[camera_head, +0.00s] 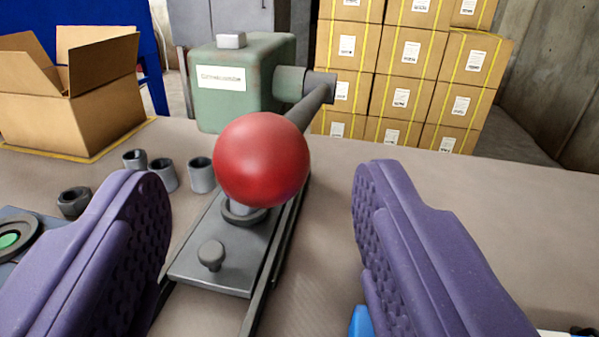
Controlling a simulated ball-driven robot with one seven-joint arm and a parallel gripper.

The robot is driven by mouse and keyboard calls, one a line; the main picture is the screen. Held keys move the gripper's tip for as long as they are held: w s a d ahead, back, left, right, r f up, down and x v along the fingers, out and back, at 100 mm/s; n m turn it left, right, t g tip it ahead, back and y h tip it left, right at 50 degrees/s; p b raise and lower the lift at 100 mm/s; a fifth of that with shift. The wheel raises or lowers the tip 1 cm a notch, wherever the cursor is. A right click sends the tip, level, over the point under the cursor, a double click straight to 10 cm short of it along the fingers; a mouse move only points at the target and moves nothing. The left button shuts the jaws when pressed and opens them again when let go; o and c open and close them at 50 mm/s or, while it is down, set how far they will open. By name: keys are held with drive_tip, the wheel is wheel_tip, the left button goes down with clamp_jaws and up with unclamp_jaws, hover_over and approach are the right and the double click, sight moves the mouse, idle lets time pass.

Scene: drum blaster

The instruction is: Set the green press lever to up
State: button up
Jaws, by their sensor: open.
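The green press (245,88) stands on the table at the back centre, a boxy housing with a white label. Its dark lever (308,108) runs from a pivot on the press's right side toward me and ends in a large red ball knob (261,160). The lever looks close to level, though its exact tilt is hard to tell. My gripper (262,205) is open, with one purple padded finger on each side of the knob's line. The knob appears ahead of the fingers and neither finger visibly touches it. The knob hides part of the press behind it.
A grey base plate (215,255) with a small peg lies below the knob. Several metal sockets (200,175) stand to its left. An open cardboard box (75,95) sits at the back left. Stacked boxes (405,75) stand behind. The table (480,190) is clear at right.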

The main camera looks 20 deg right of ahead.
sight(259, 178)
drive_tip(key=b+x, duration=0.1)
drive_tip(key=x, duration=0.4)
clamp_jaws()
drive_tip(key=shift+r, duration=0.15)
